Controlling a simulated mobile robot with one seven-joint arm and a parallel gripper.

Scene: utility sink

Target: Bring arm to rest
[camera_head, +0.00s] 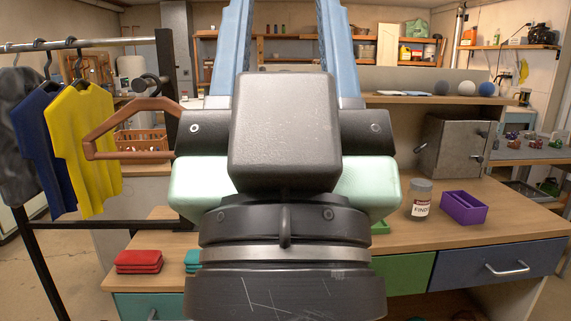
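My own arm (285,132) fills the middle of the head view. It shows as a black block and dark rings, with pale green parts at the sides. Two blue upright parts rise behind the block and leave the top edge of the picture. I can make out no gripper fingers, so I cannot see whether my gripper is open, shut or holding anything. The arm hides the middle of the workbench.
A workbench (480,232) stands behind my arm. It carries a purple tray (463,208), a labelled jar (420,203), a metal box (452,148) and red pads (139,262). A rack at left holds a yellow shirt (85,145) and a blue shirt (47,150).

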